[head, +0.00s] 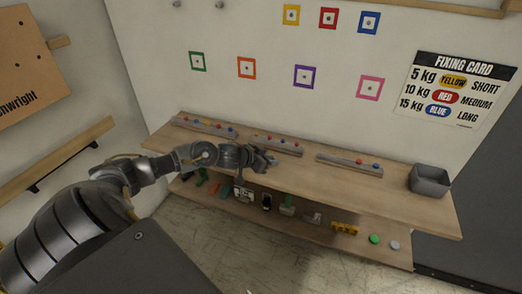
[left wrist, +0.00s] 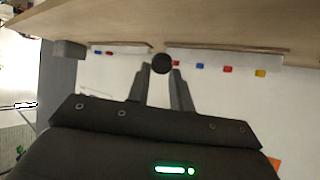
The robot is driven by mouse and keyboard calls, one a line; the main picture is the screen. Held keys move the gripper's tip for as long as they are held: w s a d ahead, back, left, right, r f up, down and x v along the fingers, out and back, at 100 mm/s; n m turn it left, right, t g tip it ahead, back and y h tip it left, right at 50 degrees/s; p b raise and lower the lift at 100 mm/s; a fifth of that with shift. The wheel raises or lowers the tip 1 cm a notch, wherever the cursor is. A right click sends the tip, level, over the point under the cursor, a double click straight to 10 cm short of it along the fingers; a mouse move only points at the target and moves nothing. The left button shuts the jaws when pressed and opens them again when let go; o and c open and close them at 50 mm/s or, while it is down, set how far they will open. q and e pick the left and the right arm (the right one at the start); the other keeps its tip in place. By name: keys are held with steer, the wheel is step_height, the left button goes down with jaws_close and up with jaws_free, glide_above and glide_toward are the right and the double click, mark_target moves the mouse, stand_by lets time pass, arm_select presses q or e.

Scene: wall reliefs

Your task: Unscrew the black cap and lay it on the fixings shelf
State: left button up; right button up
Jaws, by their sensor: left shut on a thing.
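My left gripper (head: 270,162) reaches over the middle of the wooden upper shelf (head: 320,183). In the left wrist view its two fingers (left wrist: 161,75) are closed on a round black cap (left wrist: 162,62) at their tips. The cap appears against the shelf edge in that view, and I cannot tell whether it touches the shelf. In the head view the cap is too small or hidden to make out. My right gripper is not in view.
Rails with red and blue fixings (head: 276,144) line the back of the shelf. A grey bin (head: 429,180) stands at its right end. A lower shelf (head: 330,236) holds several small items. Coloured square targets (head: 304,75) and a fixing card (head: 457,89) are on the wall.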

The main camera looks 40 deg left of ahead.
arm_select(q)
steer(key=shift+m, duration=0.3)
steer(key=a, duration=0.4)
steer(key=shift+a+r, duration=0.2)
steer(key=shift+r, duration=0.1)
steer(key=shift+f, duration=0.1)
step_height(320, 180, down, 4)
steer(key=b, duration=0.4)
steer(key=shift+f+b, duration=0.15)
steer(key=shift+b, duration=0.25)
steer(key=shift+f+b, duration=0.3)
steer(key=shift+f, duration=0.55)
steer(key=o, duration=0.9)
steer(key=shift+s, duration=0.1)
